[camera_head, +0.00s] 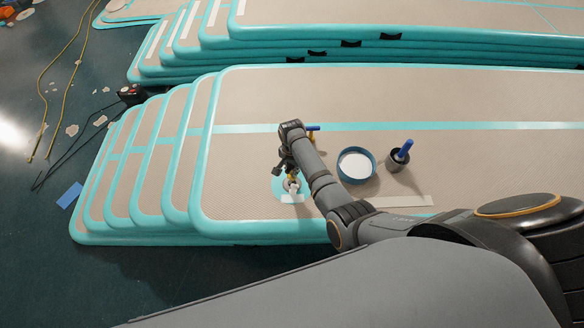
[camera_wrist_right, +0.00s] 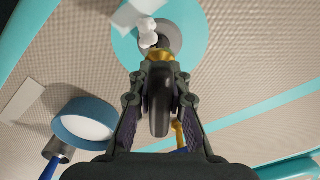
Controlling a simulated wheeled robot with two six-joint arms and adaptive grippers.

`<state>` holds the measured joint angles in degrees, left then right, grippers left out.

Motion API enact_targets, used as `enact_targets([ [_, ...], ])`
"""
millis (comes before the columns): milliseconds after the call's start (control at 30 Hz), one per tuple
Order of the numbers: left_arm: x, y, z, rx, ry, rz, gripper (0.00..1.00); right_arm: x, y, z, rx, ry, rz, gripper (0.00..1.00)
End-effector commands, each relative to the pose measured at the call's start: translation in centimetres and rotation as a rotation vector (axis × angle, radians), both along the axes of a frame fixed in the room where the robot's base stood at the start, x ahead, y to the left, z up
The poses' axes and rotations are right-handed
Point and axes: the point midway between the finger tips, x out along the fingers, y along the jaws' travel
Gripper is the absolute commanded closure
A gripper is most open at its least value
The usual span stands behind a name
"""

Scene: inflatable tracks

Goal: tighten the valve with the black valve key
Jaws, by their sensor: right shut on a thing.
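My right gripper (camera_head: 288,168) is over the top mat of the stack, near its left front corner. In the right wrist view the gripper (camera_wrist_right: 160,80) is shut on the black valve key (camera_wrist_right: 159,108), a dark rounded body with a brass-coloured end (camera_wrist_right: 160,54) pointing at the valve. The valve (camera_head: 292,186) is a grey and white fitting in a round turquoise patch (camera_head: 278,187). In the wrist view the valve (camera_wrist_right: 150,38) lies just beyond the brass end. I cannot tell whether the two touch. My left gripper is not in view.
A blue-rimmed tub (camera_head: 370,167) with white contents and a grey cup (camera_head: 397,163) holding a blue handle stand right of my gripper. A blue-handled tool (camera_head: 313,128) lies behind it. A pale strip (camera_head: 403,201) lies near the front. More mats (camera_head: 420,50) are stacked behind.

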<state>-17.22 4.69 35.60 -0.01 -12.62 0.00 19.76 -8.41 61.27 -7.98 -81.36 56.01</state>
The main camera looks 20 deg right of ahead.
Motion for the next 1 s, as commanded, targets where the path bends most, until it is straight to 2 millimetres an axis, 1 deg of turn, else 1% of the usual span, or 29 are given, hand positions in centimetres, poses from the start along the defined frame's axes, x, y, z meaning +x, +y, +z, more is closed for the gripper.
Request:
enact_targets([
  [33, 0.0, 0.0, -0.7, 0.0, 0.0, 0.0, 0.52, 0.0, 0.0, -0.8, -0.001, -0.001, 0.0, 1.0],
  [200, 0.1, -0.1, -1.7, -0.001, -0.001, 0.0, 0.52, 0.1, 0.0, -2.3, 0.0, -0.001, 0.0, 1.0],
  [400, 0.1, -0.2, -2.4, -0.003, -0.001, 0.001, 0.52, 0.0, 0.0, -3.5, 0.0, -0.001, 0.0, 1.0],
  [600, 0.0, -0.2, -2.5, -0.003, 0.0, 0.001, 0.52, 0.0, 0.0, -3.8, 0.0, -0.001, -0.001, 1.0],
  [1000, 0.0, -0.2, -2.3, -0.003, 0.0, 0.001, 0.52, 0.0, 0.0, -3.7, 0.0, -0.001, -0.001, 1.0],
])
